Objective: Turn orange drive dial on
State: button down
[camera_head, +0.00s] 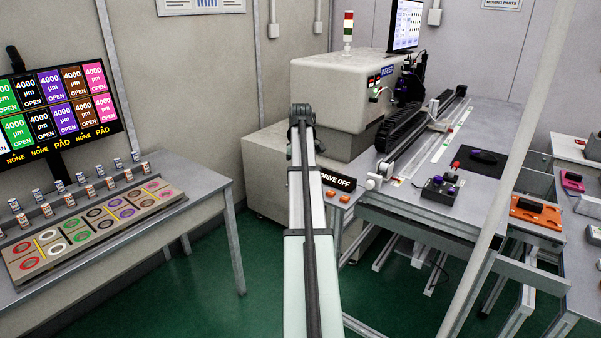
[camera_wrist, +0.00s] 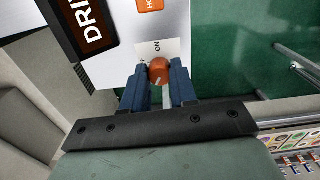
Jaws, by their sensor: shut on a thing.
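The orange drive dial (camera_wrist: 158,71) sits on a pale panel in the wrist view, under a white label (camera_wrist: 157,48) that reads ON. A short pale mark shows on the dial, pointing toward the lower side of the picture, away from the ON label. My gripper (camera_wrist: 159,88) has its two blue fingers on either side of the dial, shut on it. In the head view the black display (camera_head: 338,181) beside my arm reads DRIVE OFF. The dial and my gripper are hidden behind my arm there.
An orange button (camera_wrist: 150,5) lies near the dial, beside the dark display (camera_wrist: 88,27). A grey machine (camera_head: 335,85) stands behind. A table with coloured rings on a board (camera_head: 165,204) stands at left. Green floor (camera_head: 215,285) is open between the tables.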

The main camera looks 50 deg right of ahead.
jog(key=m, duration=0.5)
jog(key=shift+m, duration=0.3)
jog(key=m, duration=0.5)
jog(key=shift+m, duration=0.4)
jog(key=c, duration=0.9)
grip_release()
notch_tip(320, 180, up, 12)
jog(key=shift+r, duration=0.1)
dwell(0.4)
